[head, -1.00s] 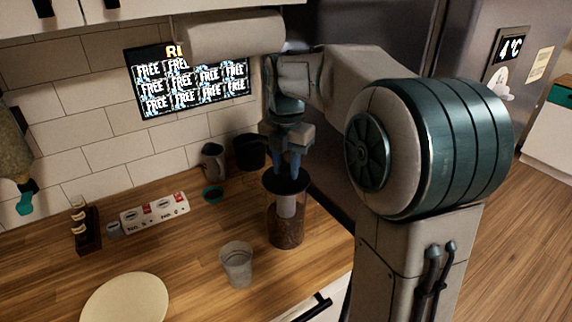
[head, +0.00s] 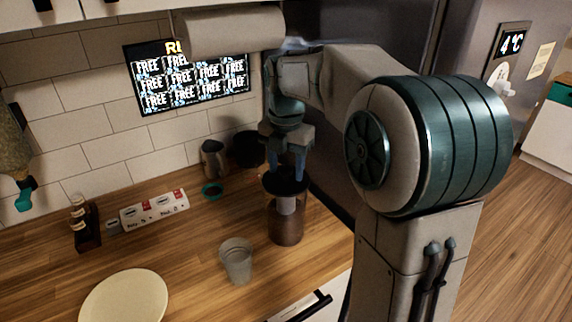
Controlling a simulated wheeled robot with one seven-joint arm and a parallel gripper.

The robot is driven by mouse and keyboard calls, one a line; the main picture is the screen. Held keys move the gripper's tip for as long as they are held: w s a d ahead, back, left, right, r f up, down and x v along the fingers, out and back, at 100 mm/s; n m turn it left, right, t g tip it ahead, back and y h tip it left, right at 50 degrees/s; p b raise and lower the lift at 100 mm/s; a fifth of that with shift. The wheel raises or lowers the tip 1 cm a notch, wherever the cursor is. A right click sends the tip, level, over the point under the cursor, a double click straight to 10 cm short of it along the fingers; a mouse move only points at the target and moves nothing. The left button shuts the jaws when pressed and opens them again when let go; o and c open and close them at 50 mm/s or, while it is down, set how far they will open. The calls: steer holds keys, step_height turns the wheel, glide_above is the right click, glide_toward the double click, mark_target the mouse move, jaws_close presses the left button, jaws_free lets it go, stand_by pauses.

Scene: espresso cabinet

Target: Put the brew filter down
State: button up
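A clear jar with brown contents (head: 286,233) stands on the wooden counter near its right end. The brew filter appears to be the pale cylinder (head: 286,205) inside the jar, upright, with a dark round top (head: 285,187) at the jar's mouth. My gripper (head: 288,174) points straight down over the jar, its blue fingers at the dark top. A gap shows between the fingers, but whether they still touch the filter cannot be made out. The filter's lower end is hard to see.
A clear cup (head: 236,262) stands front left of the jar. A pale round plate (head: 124,298) lies at front left. The counter between is clear.

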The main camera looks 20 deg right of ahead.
step_height(320, 180, up, 13)
steer(key=p, duration=0.1)
steer(key=s+f+m+t, duration=0.1)
steer(key=s+f+m, duration=0.8)
steer(key=m, duration=0.4)
steer(key=s+f+m+t, duration=0.2)
steer(key=s+f+m, duration=0.6)
steer(key=s+m, duration=0.4)
steer(key=m, duration=0.2)
steer(key=shift+s+f+m, duration=0.15)
steer(key=shift+f+m, duration=0.15)
steer(key=shift+f, duration=0.1)
steer(key=c, duration=0.3)
steer(key=shift+d, duration=0.15)
